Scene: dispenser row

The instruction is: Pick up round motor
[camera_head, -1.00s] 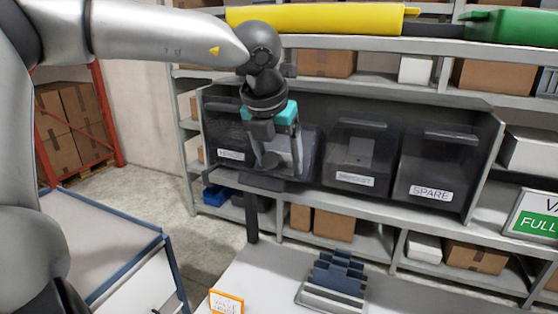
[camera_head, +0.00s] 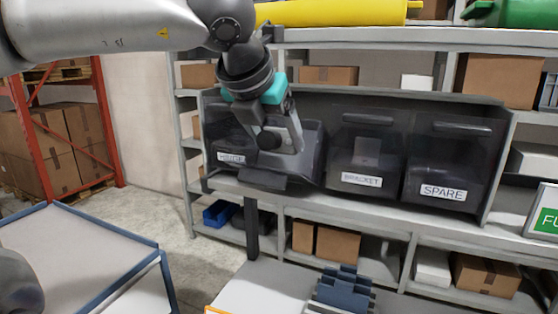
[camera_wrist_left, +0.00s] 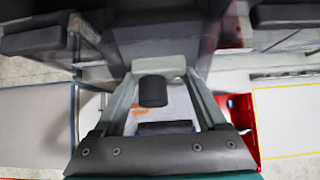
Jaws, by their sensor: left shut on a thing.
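My left gripper (camera_head: 282,148) comes down from the upper left, in front of an opened dark bin (camera_head: 308,150) in the dispenser row. It is shut on the round motor (camera_head: 268,140), a small dark rounded piece between its fingers. In the left wrist view the motor (camera_wrist_left: 153,90) is a short black cylinder with a light grey part at its far end, between the two grey fingers of the left gripper (camera_wrist_left: 160,75). The gripper hides part of the open bin, and I cannot read that bin's label. My right gripper is not in view.
A bin labelled BRACKET (camera_head: 362,160) and a bin labelled SPARE (camera_head: 443,165) stand to the right; another bin (camera_head: 230,130) stands to the left. Grey shelving surrounds the row. A white table (camera_head: 255,290) with a blue slotted holder (camera_head: 342,288) is in front. A blue-edged surface (camera_head: 75,255) is at left.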

